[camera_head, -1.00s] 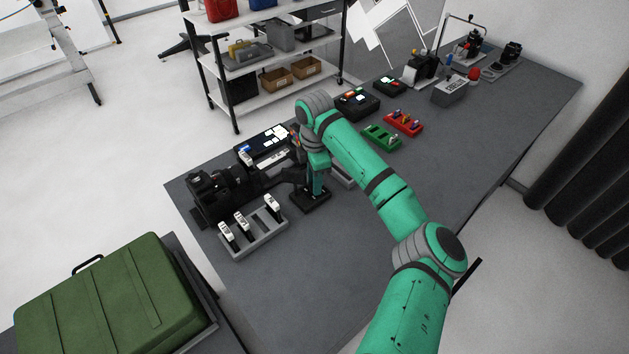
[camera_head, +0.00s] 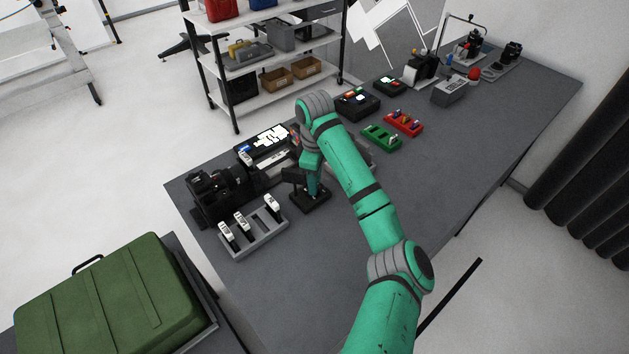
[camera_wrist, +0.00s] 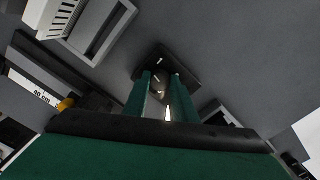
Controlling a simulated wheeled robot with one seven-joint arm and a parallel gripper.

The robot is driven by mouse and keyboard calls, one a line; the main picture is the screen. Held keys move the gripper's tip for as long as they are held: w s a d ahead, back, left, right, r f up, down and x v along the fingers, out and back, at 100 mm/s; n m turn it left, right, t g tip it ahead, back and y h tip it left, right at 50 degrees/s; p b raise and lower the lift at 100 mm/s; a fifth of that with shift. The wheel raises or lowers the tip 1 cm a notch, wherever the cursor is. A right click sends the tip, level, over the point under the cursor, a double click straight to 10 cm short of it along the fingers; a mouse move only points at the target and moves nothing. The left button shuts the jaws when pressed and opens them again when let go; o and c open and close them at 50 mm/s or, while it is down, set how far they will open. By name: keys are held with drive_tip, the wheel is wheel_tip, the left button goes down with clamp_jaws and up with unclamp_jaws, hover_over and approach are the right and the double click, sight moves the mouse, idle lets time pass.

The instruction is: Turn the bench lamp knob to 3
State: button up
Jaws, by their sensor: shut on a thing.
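A small black square base (camera_head: 310,203) stands on the grey bench, right of the slotted grey holder. In the wrist view the same dark base (camera_wrist: 193,66) shows with a rounded grey knob (camera_wrist: 158,82) on it. I take this as the lamp knob. My gripper (camera_head: 314,190) points down over the base. In the wrist view its two green fingers (camera_wrist: 166,88) are shut on the knob, one on each side.
A grey slotted holder (camera_head: 283,235) with white-topped pieces stands close on the left. A black device (camera_head: 210,190) stands behind it. A green tray (camera_head: 381,137) and a red tray (camera_head: 404,122) lie farther right. The bench front is clear.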

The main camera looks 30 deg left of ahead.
idle(0.4)
drive_tip(key=o, duration=1)
drive_tip(key=shift+o, duration=0.2)
drive_tip(key=shift+r, duration=0.1)
wheel_tip(320, 180, up, 11)
